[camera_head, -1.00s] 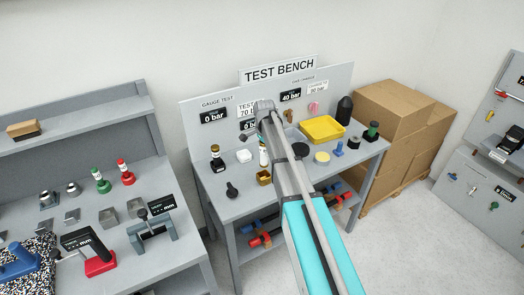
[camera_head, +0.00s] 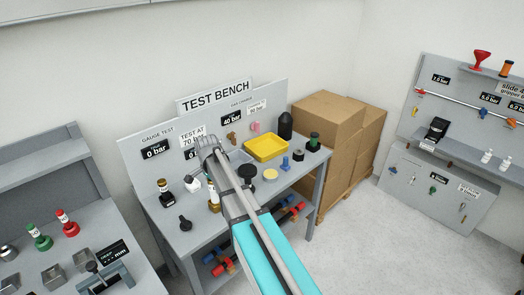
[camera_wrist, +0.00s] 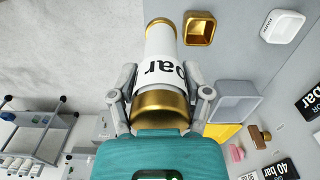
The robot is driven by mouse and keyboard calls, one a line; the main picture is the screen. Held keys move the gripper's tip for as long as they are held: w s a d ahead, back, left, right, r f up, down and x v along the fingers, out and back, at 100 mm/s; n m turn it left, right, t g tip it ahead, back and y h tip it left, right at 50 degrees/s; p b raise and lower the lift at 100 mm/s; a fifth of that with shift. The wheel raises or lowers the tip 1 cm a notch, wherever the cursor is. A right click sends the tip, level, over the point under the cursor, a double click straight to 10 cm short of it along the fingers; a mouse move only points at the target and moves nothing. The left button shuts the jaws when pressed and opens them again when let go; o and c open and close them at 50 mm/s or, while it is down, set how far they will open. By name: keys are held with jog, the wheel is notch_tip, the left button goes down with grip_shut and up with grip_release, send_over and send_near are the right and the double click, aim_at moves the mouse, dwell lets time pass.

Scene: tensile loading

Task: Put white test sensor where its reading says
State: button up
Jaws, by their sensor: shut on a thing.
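My gripper (camera_wrist: 162,94) is shut on the white test sensor (camera_wrist: 160,58), a white cylinder with gold bands. Its label shows "bar"; the number is turned out of sight. In the head view, my wrist (camera_head: 207,144) is over the test bench (camera_head: 160,215), and my arm hides most of the sensor. In the wrist view, a gold tray (camera_wrist: 213,23), white tray (camera_wrist: 287,26), grey tray (camera_wrist: 256,101) and yellow tray (camera_wrist: 226,131) lie to the right of the sensor. The bench's back panel carries a "TEST AT 70 bar" sign (camera_head: 192,137).
A black-and-gold gauge (camera_head: 164,192) and black knob (camera_head: 185,224) stand at the bench's left. Displays read 0 bar (camera_head: 155,151) and 40 bar (camera_head: 231,119). A dark bottle (camera_head: 285,125) stands at the back right. Cardboard boxes (camera_head: 328,120) stand to the right.

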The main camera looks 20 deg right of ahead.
jog(key=s, duration=0.1)
jog(key=s+r, duration=0.1)
jog(key=s, duration=0.3)
jog(key=shift+s+a+r+p, duration=0.15)
jog(key=shift+a+p, duration=0.25)
jog(key=shift+d, duration=0.2)
